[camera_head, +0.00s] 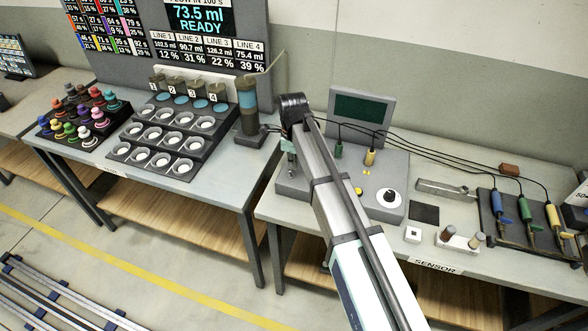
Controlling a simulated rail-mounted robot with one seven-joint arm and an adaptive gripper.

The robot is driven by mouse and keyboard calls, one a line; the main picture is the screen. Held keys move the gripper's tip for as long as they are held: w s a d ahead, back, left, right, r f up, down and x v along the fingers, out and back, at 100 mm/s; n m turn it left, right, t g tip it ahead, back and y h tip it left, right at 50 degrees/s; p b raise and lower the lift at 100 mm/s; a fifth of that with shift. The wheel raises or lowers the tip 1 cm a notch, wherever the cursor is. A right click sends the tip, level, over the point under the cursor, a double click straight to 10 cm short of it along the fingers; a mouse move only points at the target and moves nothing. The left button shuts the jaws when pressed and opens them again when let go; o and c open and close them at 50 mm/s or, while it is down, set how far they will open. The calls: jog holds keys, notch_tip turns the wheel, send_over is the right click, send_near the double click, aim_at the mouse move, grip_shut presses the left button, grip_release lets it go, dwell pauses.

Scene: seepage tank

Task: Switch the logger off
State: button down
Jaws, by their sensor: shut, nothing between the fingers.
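A grey console with a raised dark green screen (361,108), which looks like the logger (385,208), stands on the right-hand bench. Its screen shows no readable text. My gripper (291,164) is shut and empty at the console's left end, partly hidden by my arm. I cannot tell whether it touches anything. My arm hides part of the console's left side, so a switch there is hard to make out.
Black cables run right from the console to a rack (487,214) with blue, green and yellow probes. The left bench holds a stepped cup rack (125,137) and a dark cylinder stand (247,104).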

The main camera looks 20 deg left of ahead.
notch_tip(320, 180, up, 6)
jog(key=p, duration=0.3)
jog(key=shift+w+r, duration=0.25)
jog(key=shift+w, duration=0.05)
dwell(0.4)
